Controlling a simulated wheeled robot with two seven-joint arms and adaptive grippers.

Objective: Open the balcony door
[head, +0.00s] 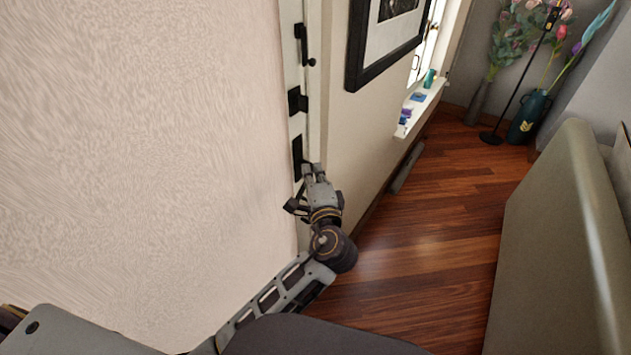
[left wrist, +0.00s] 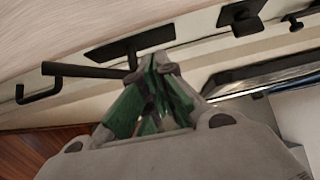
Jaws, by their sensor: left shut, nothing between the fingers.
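The balcony door shows in the head view as a narrow white strip (head: 291,60) with black fittings, seen almost edge-on beside a textured wall. Its lowest black plate (head: 297,150) is beside my left gripper (head: 312,169). In the left wrist view, a black lever handle (left wrist: 85,71) sticks out from a long black plate (left wrist: 122,46) on the door. My left gripper (left wrist: 161,62) is shut and empty, its tips close to the lever's pivot end. I cannot tell whether they touch it. My right gripper is not in view.
A beige wall (head: 140,130) fills the left. A black-framed picture (head: 357,60) hangs right of the door. A greenish sofa back (head: 560,230) stands at right, with a vase of flowers (head: 527,117) behind it. The wood floor (head: 430,220) between is clear.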

